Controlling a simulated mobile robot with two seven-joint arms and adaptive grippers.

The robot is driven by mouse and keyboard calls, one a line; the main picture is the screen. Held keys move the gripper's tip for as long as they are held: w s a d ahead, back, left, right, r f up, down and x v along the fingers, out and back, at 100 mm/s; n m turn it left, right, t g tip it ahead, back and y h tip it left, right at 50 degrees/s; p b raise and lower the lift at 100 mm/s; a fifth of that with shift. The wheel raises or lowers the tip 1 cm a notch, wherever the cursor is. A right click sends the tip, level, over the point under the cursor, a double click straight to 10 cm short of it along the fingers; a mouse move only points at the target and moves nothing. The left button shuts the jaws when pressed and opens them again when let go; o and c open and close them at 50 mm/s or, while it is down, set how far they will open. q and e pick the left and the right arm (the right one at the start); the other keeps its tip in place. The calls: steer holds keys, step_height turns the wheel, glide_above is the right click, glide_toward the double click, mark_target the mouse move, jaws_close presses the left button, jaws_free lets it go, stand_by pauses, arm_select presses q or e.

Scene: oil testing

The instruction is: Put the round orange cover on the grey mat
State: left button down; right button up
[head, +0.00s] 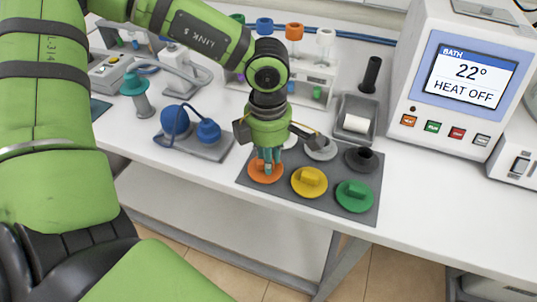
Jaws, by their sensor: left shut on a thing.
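The round orange cover (266,171) is at the left front part of the grey mat (330,207). My left gripper (267,160) points down over it and is shut on it. The cover appears to rest on the mat, but I cannot tell whether it touches fully. A yellow cover (309,182) and a green cover (355,195) lie on the mat to its right. A black piece (361,159) and a light grey one (321,150) sit behind them. My right gripper does not show.
A blue-bulbed device (207,132) on a grey base stands left of the mat. A rack with coloured caps (295,33) stands behind my left gripper. A bath unit (458,75) with a screen stands at the back right. The table front right is clear.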

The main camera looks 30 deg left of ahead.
arm_select(q)
steer(key=shift+f, duration=0.15)
steer(key=c, duration=1.1)
jaws_free()
step_height(320, 180, up, 12)
steer(key=shift+r+b, duration=0.2)
steer(key=shift+b, duration=0.15)
